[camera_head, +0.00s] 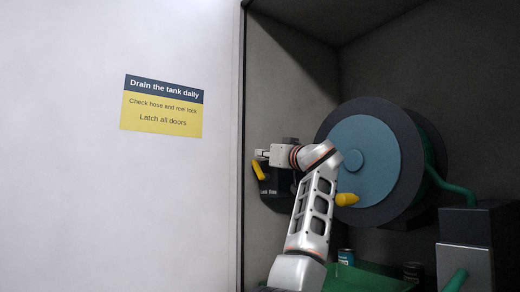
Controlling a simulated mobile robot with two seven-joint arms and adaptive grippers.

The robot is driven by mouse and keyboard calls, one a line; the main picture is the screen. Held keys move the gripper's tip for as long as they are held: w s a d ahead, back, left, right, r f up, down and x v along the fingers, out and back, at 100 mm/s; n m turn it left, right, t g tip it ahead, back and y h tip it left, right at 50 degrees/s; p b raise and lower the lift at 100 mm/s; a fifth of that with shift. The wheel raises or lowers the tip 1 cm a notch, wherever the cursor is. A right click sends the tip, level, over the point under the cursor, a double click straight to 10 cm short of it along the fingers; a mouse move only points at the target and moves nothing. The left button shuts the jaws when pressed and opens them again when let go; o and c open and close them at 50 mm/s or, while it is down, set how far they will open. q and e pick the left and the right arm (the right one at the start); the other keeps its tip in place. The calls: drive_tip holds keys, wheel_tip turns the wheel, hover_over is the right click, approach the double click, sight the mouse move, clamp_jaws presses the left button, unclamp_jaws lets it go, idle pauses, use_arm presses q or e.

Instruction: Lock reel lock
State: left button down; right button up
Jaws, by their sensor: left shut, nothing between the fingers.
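A hose reel (382,142) with a blue disc face and dark rim stands inside the cabinet on the right. A yellow handle (347,199) sticks out at the lower left of its face. A second yellow lever (258,170) slants downward on a dark wall fitting left of the reel. The small label there (268,192) is too blurred to read surely. I cannot tell which yellow part is the reel lock. My left gripper (261,154) is shut and empty, by the upper end of the wall lever; contact is unclear. My wrist and forearm hide part of the fitting. My right gripper is out of view.
A green hose (438,178) runs from the reel to a grey box (466,255) at lower right. Small cans (346,257) stand below near a green surface (365,280). The cabinet's left edge (241,140) borders a white wall with a yellow-blue sign (161,122).

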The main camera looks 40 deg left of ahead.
use_arm(q)
drive_tip(key=shift+h, duration=0.3)
drive_tip(key=shift+w+a+f+h, duration=0.2)
drive_tip(key=shift+a+h, duration=0.1)
drive_tip(key=shift+a, duration=0.2)
drive_tip(key=shift+s+r+g, duration=0.1)
drive_tip(key=shift+s+g, duration=0.15)
drive_tip(key=shift+g, duration=0.05)
drive_tip(key=shift+a, duration=0.1)
drive_tip(key=v, duration=0.7)
drive_tip(key=shift+d, duration=0.35)
